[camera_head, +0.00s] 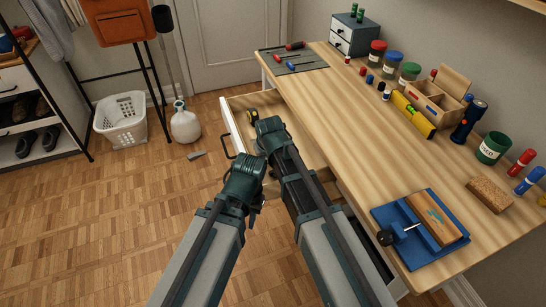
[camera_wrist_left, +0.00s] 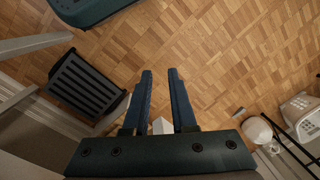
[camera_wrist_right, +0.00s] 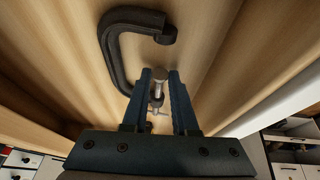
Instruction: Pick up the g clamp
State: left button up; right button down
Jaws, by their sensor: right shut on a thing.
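The g clamp (camera_wrist_right: 112,45) is a dark C-shaped frame with a metal screw, seen in the right wrist view over the pale wood of the drawer. My right gripper (camera_wrist_right: 160,74) is shut on the clamp's screw, which lies between its fingers; the curved frame extends beyond the fingertips to the upper left. In the head view the clamp is hidden behind my right arm. My left gripper (camera_wrist_left: 160,72) is open and empty over the wood floor, beside the drawer.
The open drawer (camera_head: 232,130) under the desk holds a yellow and black tape measure (camera_head: 252,115). A white basket (camera_head: 122,120) and jug (camera_head: 185,125) stand on the floor.

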dwell(0.4)
notch_tip(320, 180, up, 10)
jog(key=p, duration=1)
